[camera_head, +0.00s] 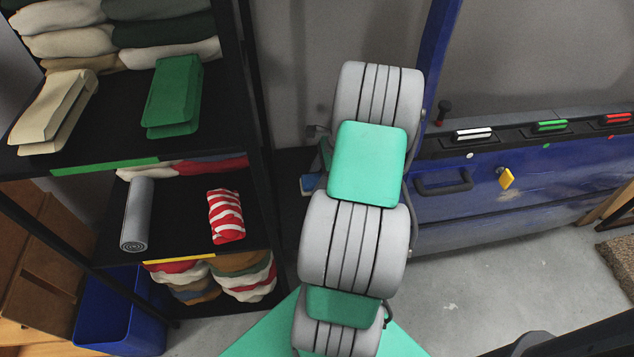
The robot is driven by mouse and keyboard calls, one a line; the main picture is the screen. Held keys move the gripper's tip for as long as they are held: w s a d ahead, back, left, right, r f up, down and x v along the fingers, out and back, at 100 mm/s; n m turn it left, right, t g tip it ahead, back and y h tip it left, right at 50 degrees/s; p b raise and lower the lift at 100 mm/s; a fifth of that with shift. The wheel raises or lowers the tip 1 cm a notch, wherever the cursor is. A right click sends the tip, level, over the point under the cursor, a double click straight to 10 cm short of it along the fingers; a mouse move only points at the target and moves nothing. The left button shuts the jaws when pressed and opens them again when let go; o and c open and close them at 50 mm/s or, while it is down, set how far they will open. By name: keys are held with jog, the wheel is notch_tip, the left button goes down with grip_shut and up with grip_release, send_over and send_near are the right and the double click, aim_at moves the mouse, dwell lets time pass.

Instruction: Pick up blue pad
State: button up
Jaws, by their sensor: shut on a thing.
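A small blue piece (308,184) with a pale edge shows just left of my arm, at the height of its teal link. It may be the blue pad, but most of it is hidden behind my arm, so I cannot tell its full shape or what bears it. My gripper cannot be made out; my own grey and teal arm links fill the middle of the view and cover that area.
A black shelf rack (110,220) at left holds a green folded cloth (173,97), a grey roll (137,214) and a red-striped bundle (226,216). A blue bin (120,320) stands below. A blue car door (530,210) with a dark handle (444,184) is at right. Grey floor lies between.

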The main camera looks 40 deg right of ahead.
aim_at(318, 179)
jog(key=c, duration=0.3)
notch_tip(318, 179, up, 10)
jog(key=shift+r+p, duration=0.1)
jog(key=shift+p, duration=1.05)
jog(key=o, duration=0.8)
jog(key=c, duration=0.6)
jog(key=shift+s+d, duration=0.1)
jog(key=shift+s, duration=0.05)
